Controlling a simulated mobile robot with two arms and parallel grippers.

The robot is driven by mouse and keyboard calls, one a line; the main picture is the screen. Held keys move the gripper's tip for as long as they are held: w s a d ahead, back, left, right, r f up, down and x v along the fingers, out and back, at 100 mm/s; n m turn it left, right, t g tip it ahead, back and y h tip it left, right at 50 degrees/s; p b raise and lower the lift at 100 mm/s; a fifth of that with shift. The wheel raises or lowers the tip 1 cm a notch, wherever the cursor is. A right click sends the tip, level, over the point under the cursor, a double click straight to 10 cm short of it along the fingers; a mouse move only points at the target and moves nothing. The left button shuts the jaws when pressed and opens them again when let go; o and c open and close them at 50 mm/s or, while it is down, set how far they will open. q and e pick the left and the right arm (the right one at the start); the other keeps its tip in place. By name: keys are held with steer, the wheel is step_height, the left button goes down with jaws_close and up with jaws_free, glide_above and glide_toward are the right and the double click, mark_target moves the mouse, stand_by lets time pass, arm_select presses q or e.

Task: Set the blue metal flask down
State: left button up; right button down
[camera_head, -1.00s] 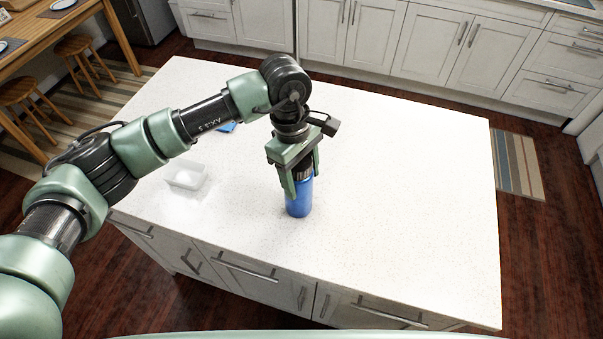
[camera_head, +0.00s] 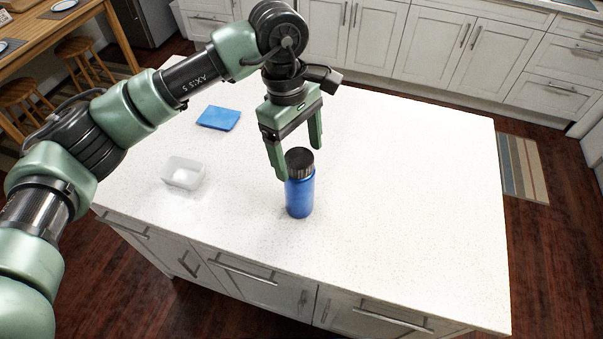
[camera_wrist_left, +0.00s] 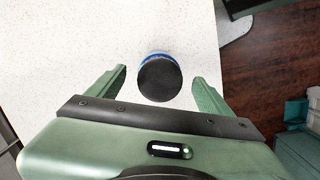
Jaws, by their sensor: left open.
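The blue metal flask (camera_head: 300,195) with a black cap stands upright on the white countertop (camera_head: 400,200), near the island's front edge. My left gripper (camera_head: 298,163) is open and raised above the flask, its fingers clear of the body and around cap height or higher. In the left wrist view, the flask's black cap (camera_wrist_left: 159,79) shows between the two spread fingers, apart from both, with a sliver of blue behind it. My right gripper is not in view.
A small white translucent container (camera_head: 184,173) sits left of the flask. A flat blue item (camera_head: 219,118) lies farther back on the counter. The counter to the right is clear. White cabinets (camera_head: 400,45) stand behind the island.

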arm_select(q)
steer(key=r, duration=0.1)
steer(key=r+b, duration=0.1)
steer(key=r, duration=0.2)
steer(key=shift+w+a+r, duration=0.2)
steer(key=shift+w+a, duration=0.05)
steer(key=shift+a+r, duration=0.1)
steer(key=shift+r, duration=0.5)
